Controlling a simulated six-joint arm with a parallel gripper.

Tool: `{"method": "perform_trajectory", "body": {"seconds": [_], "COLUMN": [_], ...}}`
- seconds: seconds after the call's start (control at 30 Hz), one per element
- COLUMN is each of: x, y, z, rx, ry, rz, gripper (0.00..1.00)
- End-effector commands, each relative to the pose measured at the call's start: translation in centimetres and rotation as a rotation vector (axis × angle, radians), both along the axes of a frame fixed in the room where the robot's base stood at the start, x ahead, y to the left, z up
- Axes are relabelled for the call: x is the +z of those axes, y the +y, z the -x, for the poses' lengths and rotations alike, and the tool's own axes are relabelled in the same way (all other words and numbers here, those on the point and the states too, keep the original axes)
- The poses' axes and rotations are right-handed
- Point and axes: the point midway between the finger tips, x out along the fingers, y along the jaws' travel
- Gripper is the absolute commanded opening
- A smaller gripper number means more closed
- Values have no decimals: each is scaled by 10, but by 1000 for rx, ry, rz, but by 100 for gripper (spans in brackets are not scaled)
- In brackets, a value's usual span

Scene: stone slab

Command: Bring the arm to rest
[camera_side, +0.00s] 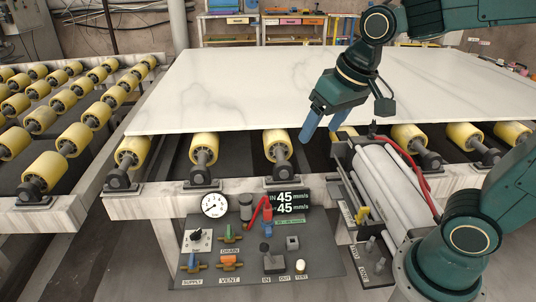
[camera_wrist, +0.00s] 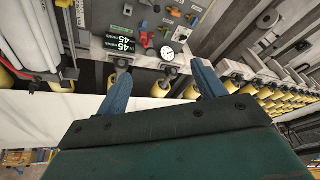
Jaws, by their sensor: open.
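My gripper (camera_side: 321,121) is dark green with blue fingers. In the side view it hangs at the slab's front edge, above the rollers and behind the control panel. In the wrist view my gripper (camera_wrist: 158,90) shows its two blue fingers wide apart, with nothing between them. The white veined stone slab (camera_side: 230,85) lies flat on the roller conveyor, and part of it shows in the wrist view (camera_wrist: 40,118). I cannot tell whether the fingers touch anything.
Yellow rollers (camera_side: 277,145) line the conveyor front. A control panel (camera_side: 255,255) carries valves, a gauge (camera_side: 214,204) and a display (camera_side: 291,203) reading 45 mm/s. A white cylinder unit (camera_side: 385,180) with a red hose stands right of the gripper. Shelves (camera_side: 290,28) stand behind.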

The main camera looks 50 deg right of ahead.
Motion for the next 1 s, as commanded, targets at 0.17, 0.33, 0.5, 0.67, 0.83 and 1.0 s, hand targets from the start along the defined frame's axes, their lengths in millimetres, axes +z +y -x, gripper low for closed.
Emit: {"method": "perform_trajectory", "body": {"seconds": [0.17, 0.33, 0.5, 0.67, 0.83, 1.0], "x": [7, 7, 4, 1, -1, 0], "y": [-5, -9, -12, -13, -13, -13], "z": [36, 69, 94, 107, 110, 110], "rx": [50, 99, 140, 162, 169, 169], "ry": [-43, -77, -103, -116, -118, -118], "rz": [26, 54, 78, 92, 96, 96], "gripper": [69, 69, 69, 69, 69, 69]}}
